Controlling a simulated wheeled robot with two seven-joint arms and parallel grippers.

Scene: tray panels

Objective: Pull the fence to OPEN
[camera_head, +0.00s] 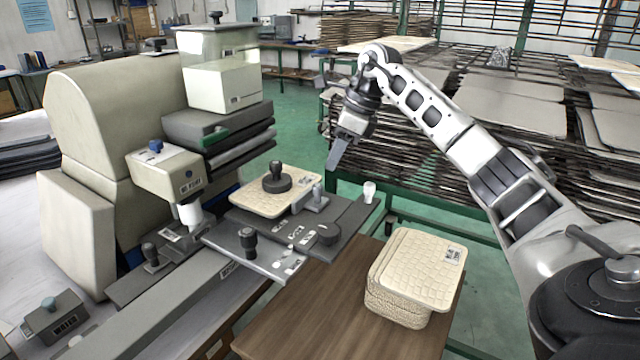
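A beige machine (95,140) stands at the left with a dark grey work table (345,215) in front. A cream quilted panel (255,200) lies on this table with a round black knobbed weight (277,180) on it. A small grey block with an upright handle (314,200) stands at the panel's right edge; it looks like the fence, but I cannot read any OPEN mark. My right gripper (335,155) hangs above and behind the table, pointing down, apart from everything. Its fingers show edge-on, so its opening is unclear. My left gripper is out of view.
A stack of cream panels (415,270) sits on the brown wooden table (335,315). A white-topped knob (369,190) rises at the work table's right corner. Black knobs (248,240) stand along the front plate. Racks of panels (510,105) fill the back right.

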